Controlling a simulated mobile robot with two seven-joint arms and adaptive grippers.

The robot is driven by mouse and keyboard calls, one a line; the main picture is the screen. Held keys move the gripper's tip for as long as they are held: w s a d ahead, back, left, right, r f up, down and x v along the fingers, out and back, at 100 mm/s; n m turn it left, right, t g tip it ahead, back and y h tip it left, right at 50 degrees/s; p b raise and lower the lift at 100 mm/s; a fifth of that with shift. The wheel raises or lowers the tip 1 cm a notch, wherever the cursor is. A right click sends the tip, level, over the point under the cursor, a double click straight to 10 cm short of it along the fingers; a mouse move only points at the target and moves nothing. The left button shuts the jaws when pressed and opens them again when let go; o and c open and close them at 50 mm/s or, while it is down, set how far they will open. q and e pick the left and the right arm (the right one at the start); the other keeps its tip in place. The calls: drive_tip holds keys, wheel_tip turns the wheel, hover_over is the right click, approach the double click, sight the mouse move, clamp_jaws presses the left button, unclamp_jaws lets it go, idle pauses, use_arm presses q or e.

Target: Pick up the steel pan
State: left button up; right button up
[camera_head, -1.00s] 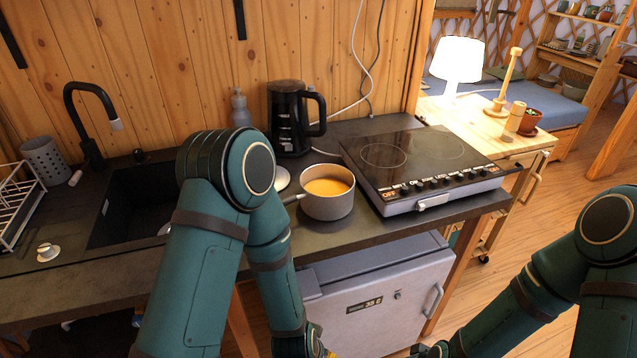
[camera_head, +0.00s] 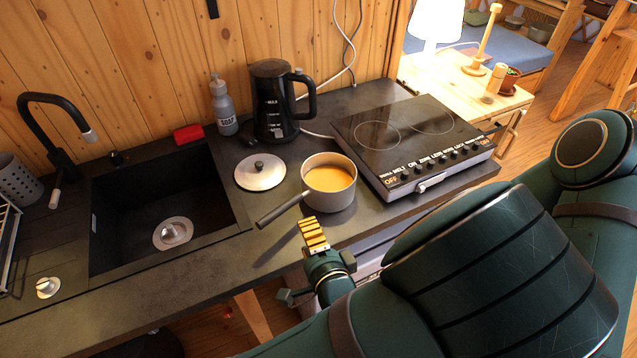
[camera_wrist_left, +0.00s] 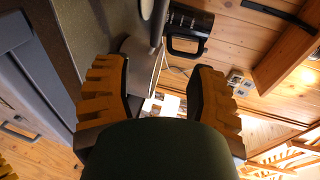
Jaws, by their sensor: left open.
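The steel pan (camera_head: 328,199) stands upright on the dark counter, left of the hob, with orange-yellow contents inside. Its grey handle (camera_head: 283,210) points toward the front left. My left gripper (camera_head: 314,238) is open and empty, just in front of the pan at the counter's front edge, to the right of the handle's end. In the left wrist view the two yellow-padded fingers are spread apart (camera_wrist_left: 157,78), and the grey pan (camera_wrist_left: 140,58) shows beyond and between them. My right gripper is not in view.
A metal lid (camera_head: 260,172) lies left of the pan. A black kettle (camera_head: 276,105) and a soap bottle (camera_head: 223,106) stand behind. The hob (camera_head: 405,135) is close on the right. The sink (camera_head: 130,205) is at left.

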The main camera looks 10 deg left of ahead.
sight(290, 208)
use_arm(q)
drive_tip(key=b+x, duration=0.1)
drive_tip(key=x, duration=0.6)
drive_tip(key=shift+w+a+f, duration=0.2)
drive_tip(key=x, duration=0.4)
drive_tip(key=shift+w+a+f+b, duration=0.2)
drive_tip(key=shift+a+f+b, duration=0.05)
drive_tip(key=shift+a+b, duration=0.1)
drive_tip(key=shift+w+a, duration=0.15)
drive_tip(key=shift+w, duration=0.15)
clamp_jaws()
